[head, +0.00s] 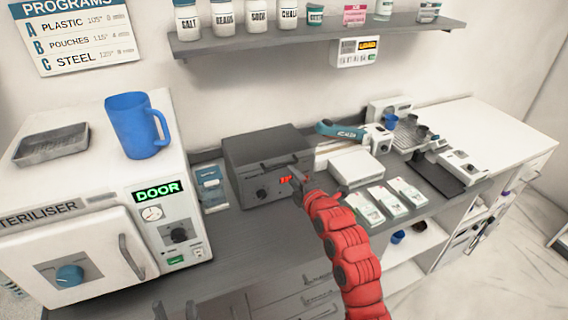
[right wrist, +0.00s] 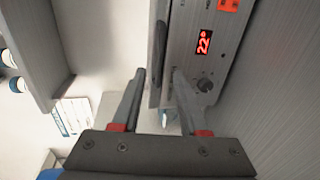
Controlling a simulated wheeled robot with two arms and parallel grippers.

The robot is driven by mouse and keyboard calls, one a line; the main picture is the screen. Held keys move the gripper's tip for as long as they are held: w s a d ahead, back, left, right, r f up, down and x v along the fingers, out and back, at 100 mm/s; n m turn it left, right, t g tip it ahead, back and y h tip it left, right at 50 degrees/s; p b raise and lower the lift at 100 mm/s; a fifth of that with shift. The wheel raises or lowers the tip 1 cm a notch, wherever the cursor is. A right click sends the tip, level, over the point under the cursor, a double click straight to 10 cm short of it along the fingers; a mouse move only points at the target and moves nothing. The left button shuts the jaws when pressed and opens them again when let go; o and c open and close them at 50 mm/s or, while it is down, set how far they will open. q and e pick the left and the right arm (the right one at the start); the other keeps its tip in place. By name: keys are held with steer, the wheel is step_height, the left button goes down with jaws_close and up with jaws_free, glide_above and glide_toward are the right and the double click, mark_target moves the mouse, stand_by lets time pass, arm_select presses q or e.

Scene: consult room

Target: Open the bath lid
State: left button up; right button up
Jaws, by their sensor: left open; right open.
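The bath (head: 268,150) is a dark grey box on the counter, with a flat lid (head: 265,143) that is down. A dark bar handle (head: 278,164) runs along the lid's front edge. My right gripper (head: 297,176) is open at the bath's front right, by the handle. In the right wrist view its fingers (right wrist: 158,72) stand apart, with the handle (right wrist: 158,45) seen between their tips; contact cannot be told. The bath's front panel (right wrist: 215,50) shows a red display and a knob. My left gripper (head: 175,309) is open at the bottom edge, low before the counter, partly cut off.
A white steriliser (head: 85,220) with a blue mug (head: 135,125) on top stands left of the bath. White packets (head: 385,200) and a white box (head: 356,168) lie to the right. A shelf (head: 320,32) with jars hangs above the bath.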

mark_target(283, 166)
steer(key=p+x, duration=0.1)
steer(key=x, duration=0.4)
steer(key=shift+w+a+p, duration=0.15)
steer(key=shift+w+p, duration=0.25)
steer(key=shift+w+a+f, duration=0.25)
steer(key=shift+w, duration=0.35)
jaws_close()
stand_by(0.7)
